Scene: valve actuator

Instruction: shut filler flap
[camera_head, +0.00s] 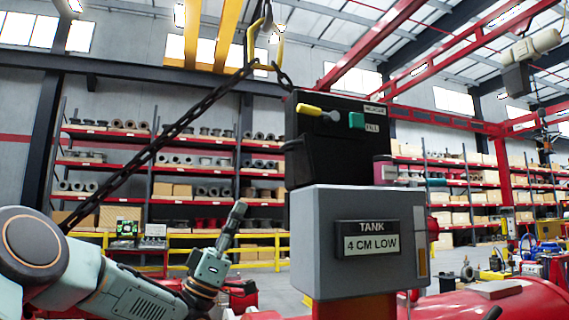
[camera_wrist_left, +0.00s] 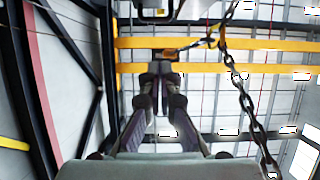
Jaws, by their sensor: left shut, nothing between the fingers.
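The black unit (camera_head: 335,150) stands on a grey tank box (camera_head: 320,250) marked TANK, 4 CM LOW. On its top part are a yellow lever (camera_head: 318,112) and a green block (camera_head: 356,120) beside a FILL label. I cannot clearly tell which part is the filler flap or how it stands. My left gripper (camera_head: 239,208) is shut and empty, pointing up, left of the grey box and apart from it. It also shows in the left wrist view (camera_wrist_left: 160,72), fingers together. My right gripper is not in view.
A dark chain (camera_head: 160,143) slants down from an overhead hook to the left, behind my left arm. A red vessel (camera_head: 500,302) lies at lower right. Shelves (camera_head: 190,140) and a yellow rail (camera_head: 262,250) stand well behind. The chain also shows in the left wrist view (camera_wrist_left: 246,102).

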